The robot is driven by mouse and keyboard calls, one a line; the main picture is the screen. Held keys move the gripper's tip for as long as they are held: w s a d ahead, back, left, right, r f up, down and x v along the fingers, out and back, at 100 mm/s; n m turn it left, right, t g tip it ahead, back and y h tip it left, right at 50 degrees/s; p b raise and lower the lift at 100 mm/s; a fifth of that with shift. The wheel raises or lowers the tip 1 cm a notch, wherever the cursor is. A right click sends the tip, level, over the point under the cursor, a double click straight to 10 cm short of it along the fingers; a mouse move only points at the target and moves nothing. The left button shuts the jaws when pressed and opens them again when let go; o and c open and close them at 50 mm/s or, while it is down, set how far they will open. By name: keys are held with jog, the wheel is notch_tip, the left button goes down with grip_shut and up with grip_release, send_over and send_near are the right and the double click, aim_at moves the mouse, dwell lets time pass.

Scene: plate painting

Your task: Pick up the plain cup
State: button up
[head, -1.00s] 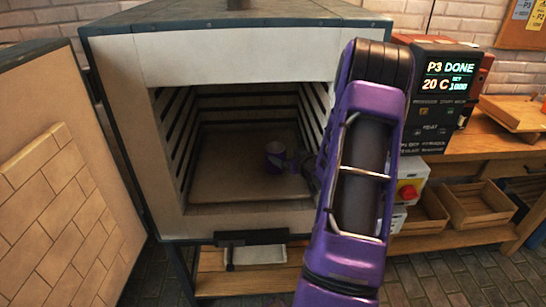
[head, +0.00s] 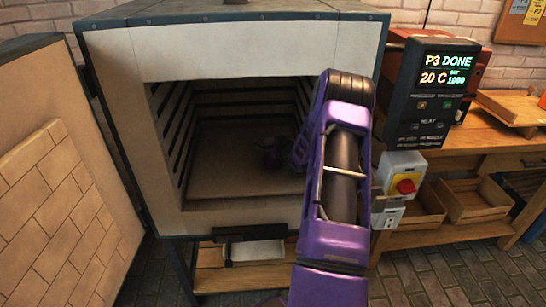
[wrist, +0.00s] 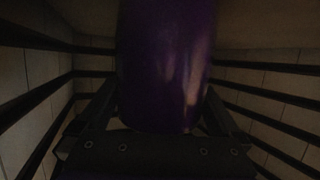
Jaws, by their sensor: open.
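The kiln (head: 110,80) stands open. Deep inside, a dark purple shape (head: 272,155) sits on its floor where the cup stood, dim and partly covered by my gripper (head: 285,152). Cup and fingers are hard to tell apart there. In the wrist view, a large glossy purple curved surface, apparently the cup (wrist: 165,65), fills the middle between the dark fingers of my gripper (wrist: 160,95), very close to the camera. The fingers are open, one to each side of it. Whether they touch it is too dark to tell. Its rim and any markings are hidden.
The kiln's side walls carry dark bars (wrist: 255,85) close on both sides. The open door (head: 60,170) stands at left. The control box (head: 430,90) reads P3 DONE, 20 C. The kiln floor (head: 225,185) in front is clear.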

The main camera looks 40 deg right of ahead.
jog(key=c, duration=1.3)
jog(key=shift+c, duration=0.2)
jog(key=shift+r, duration=0.1)
